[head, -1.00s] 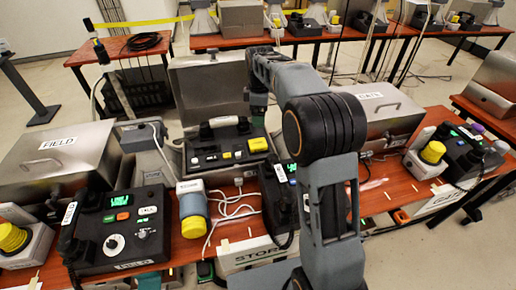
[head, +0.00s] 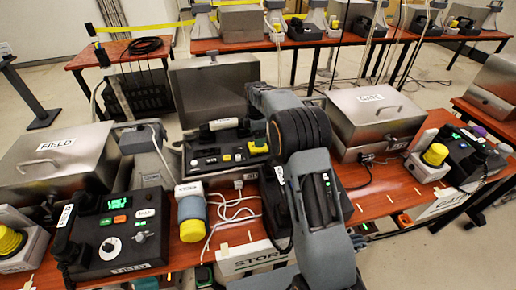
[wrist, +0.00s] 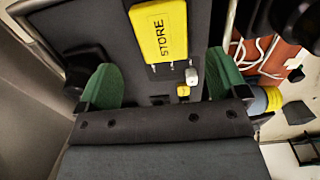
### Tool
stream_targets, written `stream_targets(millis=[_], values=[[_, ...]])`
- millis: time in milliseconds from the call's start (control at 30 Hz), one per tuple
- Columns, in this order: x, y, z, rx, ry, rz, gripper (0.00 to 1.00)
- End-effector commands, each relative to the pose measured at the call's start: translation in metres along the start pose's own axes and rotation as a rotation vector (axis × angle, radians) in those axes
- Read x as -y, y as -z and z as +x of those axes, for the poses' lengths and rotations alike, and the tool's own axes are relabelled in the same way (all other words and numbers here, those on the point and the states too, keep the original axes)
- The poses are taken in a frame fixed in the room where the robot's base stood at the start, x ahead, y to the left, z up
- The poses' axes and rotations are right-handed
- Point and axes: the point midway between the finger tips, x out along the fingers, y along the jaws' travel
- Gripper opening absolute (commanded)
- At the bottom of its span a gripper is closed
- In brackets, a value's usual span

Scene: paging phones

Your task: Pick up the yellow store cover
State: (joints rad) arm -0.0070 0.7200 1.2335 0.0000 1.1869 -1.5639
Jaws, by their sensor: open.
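The yellow store cover (wrist: 160,32), marked STORE, lies on the dark phone panel (wrist: 199,35) at the top of the wrist view. In the head view the cover (head: 258,147) shows as a small yellow block at the right of the store phone. My gripper (wrist: 163,86) is open, with its two green fingers spread wide. In the wrist view the cover is above the line between the fingertips, apart from both. In the head view my gripper is hidden behind my arm.
A white knob (wrist: 191,76) and a small yellow button (wrist: 183,91) sit on the panel near the cover. A blue and yellow cylinder (head: 192,215) and white cables (head: 235,212) are on the table. A steel box (head: 375,120) stands to the right.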

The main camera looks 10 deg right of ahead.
Motion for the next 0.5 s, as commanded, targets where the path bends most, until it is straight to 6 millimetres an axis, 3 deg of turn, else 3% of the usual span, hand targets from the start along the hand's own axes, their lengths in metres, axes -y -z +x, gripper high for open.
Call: stream_targets(millis=[300, 500], values=[[0.004, -0.005, 0.040, 0.000, 0.003, 0.000, 0.92], [0.003, -0.004, 0.051, 0.000, 0.001, 0.000, 0.92]])
